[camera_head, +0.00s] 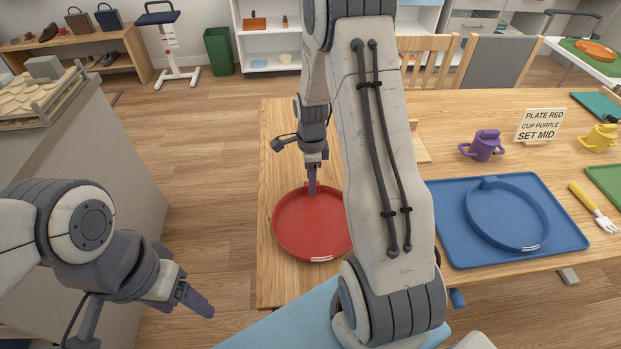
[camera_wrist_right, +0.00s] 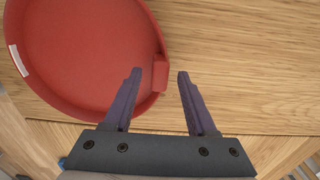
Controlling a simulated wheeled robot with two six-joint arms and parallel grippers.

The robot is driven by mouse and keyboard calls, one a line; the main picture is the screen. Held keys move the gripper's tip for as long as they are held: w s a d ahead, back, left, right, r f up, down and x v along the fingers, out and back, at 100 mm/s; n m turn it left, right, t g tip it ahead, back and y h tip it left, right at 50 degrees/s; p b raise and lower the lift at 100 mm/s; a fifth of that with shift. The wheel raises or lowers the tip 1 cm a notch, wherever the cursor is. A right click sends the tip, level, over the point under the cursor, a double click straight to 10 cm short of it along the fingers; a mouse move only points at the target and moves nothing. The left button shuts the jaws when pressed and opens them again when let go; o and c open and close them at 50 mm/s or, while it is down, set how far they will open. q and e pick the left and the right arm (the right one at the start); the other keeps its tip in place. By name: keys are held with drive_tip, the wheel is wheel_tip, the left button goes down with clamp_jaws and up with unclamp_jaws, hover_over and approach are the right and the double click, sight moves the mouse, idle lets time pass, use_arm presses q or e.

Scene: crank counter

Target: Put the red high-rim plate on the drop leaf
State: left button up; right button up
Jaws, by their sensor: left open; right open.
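The red high-rim plate (camera_head: 298,226) lies flat on the left end of the wooden table; my right arm hides its right side. It also shows in the right wrist view (camera_wrist_right: 75,55), with a small red tab on its rim. My right gripper (camera_head: 312,185) is at the plate's far rim. In the right wrist view its purple fingers (camera_wrist_right: 159,74) are apart, with the tab between or just below their tips; contact cannot be told. My left gripper (camera_head: 195,300) is open and empty, left of the table above the floor. I cannot make out which surface is the drop leaf.
A blue tray (camera_head: 450,230) with a blue plate (camera_head: 512,246) lies right of my arm. A purple cup (camera_head: 484,147), a sign (camera_head: 541,125), a yellow cup (camera_head: 600,138) and a fork (camera_head: 596,206) are further right. A grey counter (camera_head: 110,150) stands left.

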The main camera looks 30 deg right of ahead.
wheel_tip(320, 180, up, 12)
drive_tip(key=s+a+r+n, duration=0.3)
drive_tip(key=s+a+n, duration=0.2)
drive_tip(key=a+n, duration=0.4)
drive_tip(key=s+a+r+n, duration=0.2)
drive_tip(key=s+a+n, duration=0.2)
drive_tip(key=a+n, duration=0.45)
drive_tip(key=s+a+n+y, duration=0.1)
drive_tip(key=s+a+n, duration=0.7)
drive_tip(key=s+n, duration=0.5)
drive_tip(key=shift+s+r, duration=0.25)
drive_tip(key=shift+s, duration=0.35)
drive_tip(key=shift+a, duration=0.1)
